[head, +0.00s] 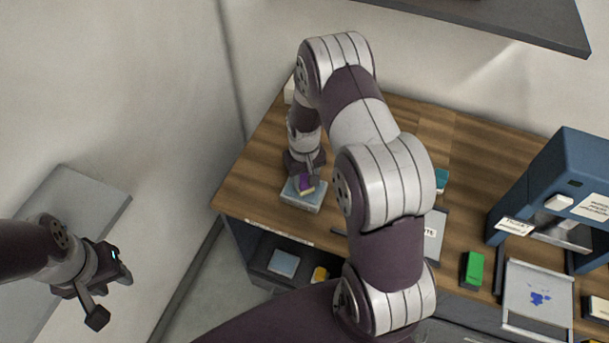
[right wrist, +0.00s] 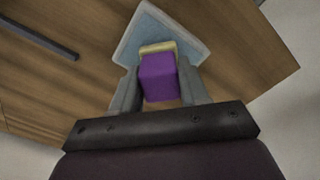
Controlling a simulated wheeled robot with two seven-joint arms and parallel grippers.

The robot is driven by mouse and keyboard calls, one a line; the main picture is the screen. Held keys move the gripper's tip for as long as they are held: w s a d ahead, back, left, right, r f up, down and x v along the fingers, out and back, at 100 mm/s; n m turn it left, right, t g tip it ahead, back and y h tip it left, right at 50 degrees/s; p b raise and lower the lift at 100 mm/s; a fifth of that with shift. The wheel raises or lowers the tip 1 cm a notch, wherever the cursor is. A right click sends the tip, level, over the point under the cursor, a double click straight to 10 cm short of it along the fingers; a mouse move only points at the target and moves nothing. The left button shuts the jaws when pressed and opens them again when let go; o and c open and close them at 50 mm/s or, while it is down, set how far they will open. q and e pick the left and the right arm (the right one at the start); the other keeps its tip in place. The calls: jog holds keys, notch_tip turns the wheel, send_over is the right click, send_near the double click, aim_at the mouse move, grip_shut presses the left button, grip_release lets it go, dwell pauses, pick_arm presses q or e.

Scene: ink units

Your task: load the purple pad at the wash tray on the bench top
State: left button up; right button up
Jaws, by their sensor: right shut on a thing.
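The purple pad (head: 305,183) has a purple block on top and a pale yellow layer at one side. My right gripper (head: 304,176) is shut on it, over the wash tray (head: 302,202) near the left end of the bench top. The right wrist view shows the purple pad (right wrist: 158,78) between the two fingers of my right gripper (right wrist: 160,92), with the light blue tray (right wrist: 150,28) beyond it. I cannot tell whether the pad touches the tray. My left gripper (head: 110,288) is off the bench at the left, its fingers apart and empty.
A teal block (head: 441,180) sits behind my right arm.

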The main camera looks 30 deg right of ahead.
notch_tip(320, 180, up, 7)
jog(key=p, duration=0.6)
dwell(0.3)
